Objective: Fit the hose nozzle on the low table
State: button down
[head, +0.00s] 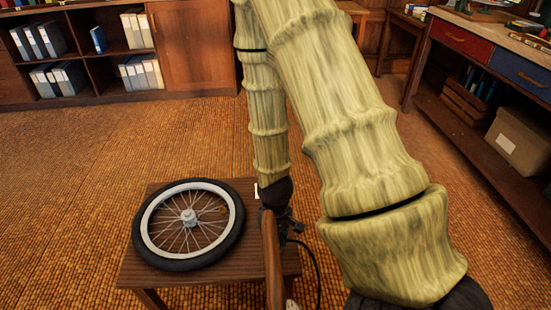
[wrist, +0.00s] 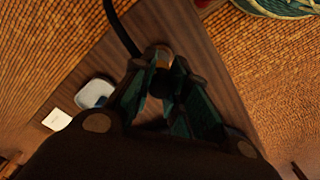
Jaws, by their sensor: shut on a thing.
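The low table (head: 160,278) is a small brown wooden table; its wood grain also shows in the wrist view (wrist: 200,45). My gripper (wrist: 160,85) has green finger pads, closed on a small dark piece with a brassy band, apparently the hose nozzle (wrist: 161,58). A black hose (wrist: 122,30) runs up and left from it. In the head view my gripper (head: 283,222) is over the table's right part, largely hidden by my arm, and the hose (head: 315,265) hangs at the right edge. I cannot tell whether the nozzle touches anything. A spoked wheel (head: 240,222) with a black tyre lies flat on the table.
A white card (wrist: 56,120) and a pale rounded object (wrist: 95,92) are left of the fingers in the wrist view. A shelf unit (head: 110,80) stands at the back and a workbench (head: 480,60) at the right. The woven floor (head: 70,200) on the left is clear.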

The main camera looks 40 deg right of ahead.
jog(key=shift+f, duration=1.25)
jog(key=c, duration=1.3)
grip_release()
jog(key=shift+r, duration=5.95)
